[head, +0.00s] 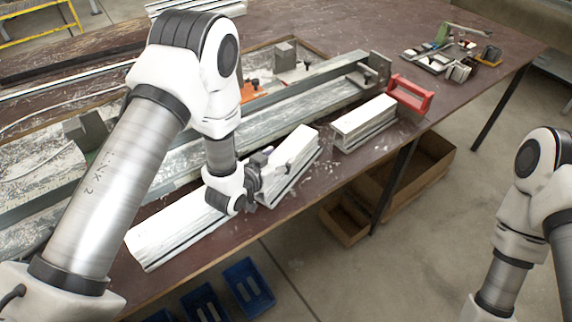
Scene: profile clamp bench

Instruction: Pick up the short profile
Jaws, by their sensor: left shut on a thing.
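The short profile (297,157) is a white piece with dark grooves along its side. It sits at the front edge of the bench, at a steeper angle than the profiles on either side. My left gripper (268,176) is shut on its near-left part. The fingers and my wrist hide that end, and I cannot tell whether the profile touches the bench top. Part of my right arm shows at the right, but its gripper is out of view.
A longer white profile (175,231) lies to the left, another white profile (365,122) to the right, beside a red bracket (410,95). A long metal clamp rail (320,78) lies behind. Blue bins (248,287) and a cardboard box (425,163) are below the bench (235,244).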

